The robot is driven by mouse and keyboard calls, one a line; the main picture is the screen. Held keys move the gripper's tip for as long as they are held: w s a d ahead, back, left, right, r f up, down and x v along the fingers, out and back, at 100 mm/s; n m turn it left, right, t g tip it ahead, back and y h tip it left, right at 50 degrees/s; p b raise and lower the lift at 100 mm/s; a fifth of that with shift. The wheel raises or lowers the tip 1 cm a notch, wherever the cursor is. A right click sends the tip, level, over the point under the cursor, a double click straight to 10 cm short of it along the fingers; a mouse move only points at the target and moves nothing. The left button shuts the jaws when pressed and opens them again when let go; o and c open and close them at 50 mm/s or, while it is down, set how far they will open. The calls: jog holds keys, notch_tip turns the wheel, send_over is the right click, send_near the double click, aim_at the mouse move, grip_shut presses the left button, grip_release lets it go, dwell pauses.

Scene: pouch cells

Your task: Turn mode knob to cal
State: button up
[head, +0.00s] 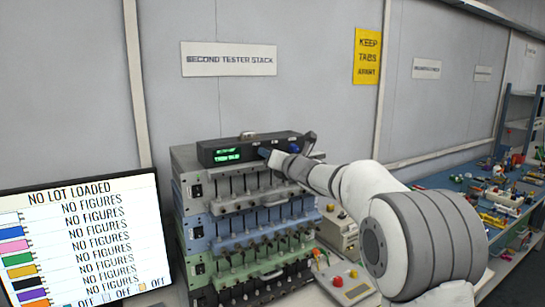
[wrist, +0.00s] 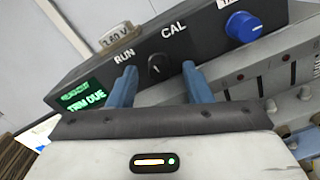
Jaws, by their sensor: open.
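The mode knob (wrist: 155,67) is a small dark knob with a light pointer mark, on the front of a black box (wrist: 88,75), below and between the labels RUN and CAL. I cannot tell clearly which label the mark faces. My gripper (wrist: 160,72) is open, with one blue finger on each side of the knob and a gap visible on both sides. How deep the fingertips reach around it is unclear. In the head view my gripper (head: 268,154) is at the front of the black box (head: 222,145), and the knob is hidden there.
A blue knob (wrist: 243,26) sits right of CAL. A green display (wrist: 83,98) reads TRIM DUE. A tag marked 3.60 V (wrist: 120,34) stands on the box. Below are racks of tester channels (head: 250,215). A monitor (head: 80,240) stands at left, a cluttered bench (head: 480,195) at right.

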jog(key=shift+d, duration=0.1)
jog(key=b+v, duration=0.2)
jog(key=v, duration=0.5)
jog(key=shift+s+d+b, duration=0.15)
jog(key=shift+s+b, duration=0.15)
jog(key=shift+s, duration=0.05)
